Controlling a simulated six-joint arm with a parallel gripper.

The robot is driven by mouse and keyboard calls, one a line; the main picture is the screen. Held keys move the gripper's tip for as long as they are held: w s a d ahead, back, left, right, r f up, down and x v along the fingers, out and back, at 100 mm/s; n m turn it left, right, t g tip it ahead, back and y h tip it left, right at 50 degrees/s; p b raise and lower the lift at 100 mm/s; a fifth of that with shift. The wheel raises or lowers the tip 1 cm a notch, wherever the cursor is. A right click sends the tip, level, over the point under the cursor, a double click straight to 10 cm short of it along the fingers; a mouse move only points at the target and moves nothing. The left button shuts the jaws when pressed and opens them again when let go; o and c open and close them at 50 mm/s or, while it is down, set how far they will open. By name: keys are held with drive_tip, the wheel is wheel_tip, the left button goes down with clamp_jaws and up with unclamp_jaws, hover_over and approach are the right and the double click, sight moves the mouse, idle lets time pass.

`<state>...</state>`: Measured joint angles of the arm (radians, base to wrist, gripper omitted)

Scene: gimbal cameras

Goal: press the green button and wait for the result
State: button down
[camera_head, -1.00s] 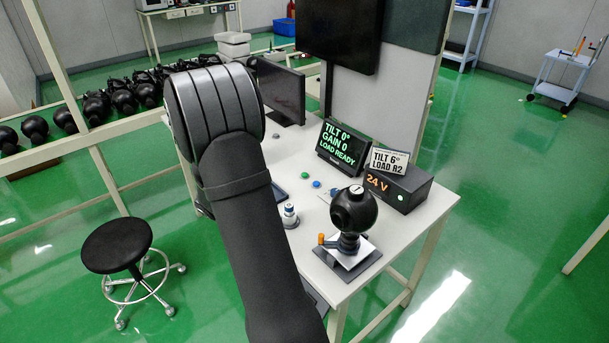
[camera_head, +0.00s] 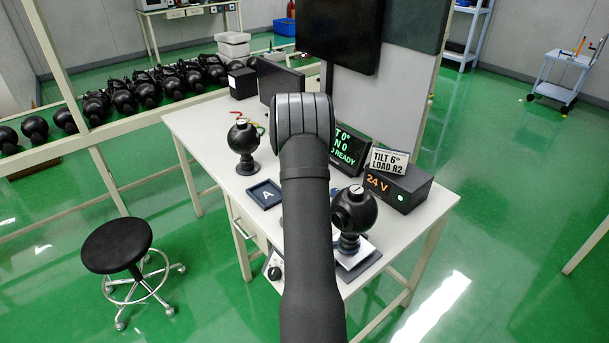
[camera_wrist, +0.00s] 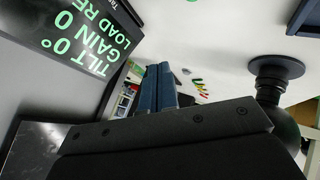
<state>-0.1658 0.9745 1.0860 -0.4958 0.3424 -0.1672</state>
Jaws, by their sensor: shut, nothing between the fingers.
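The green button is hidden behind my arm in the head view. A small green spot (camera_wrist: 191,1) at the top edge of the wrist view may be part of it; I cannot tell. My gripper (camera_wrist: 157,72) shows in the wrist view with its two blue-grey fingers together and empty, above the white table. In the head view my arm covers it. The display screen (camera_head: 352,149) is partly covered by my arm; in the wrist view the screen (camera_wrist: 75,35) reads TILT 0°, GAIN 0 and LOAD RE, cut off.
A black ball gimbal (camera_head: 354,212) stands right of my arm, another (camera_head: 243,140) at left. A 24 V box (camera_head: 399,190) carries a TILT 6°, LOAD R2 card (camera_head: 389,162). A dark tray marked A (camera_head: 264,194) lies left. The table (camera_head: 200,125) is clear at its far left.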

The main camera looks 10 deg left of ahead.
drive_tip(key=shift+w+d+r, duration=0.1)
drive_tip(key=shift+w+d, duration=0.1)
drive_tip(key=shift+f, duration=4.4)
drive_tip(key=shift+f, duration=0.15)
drive_tip(key=shift+f, duration=0.3)
drive_tip(key=shift+f, duration=0.4)
drive_tip(key=shift+r, duration=0.85)
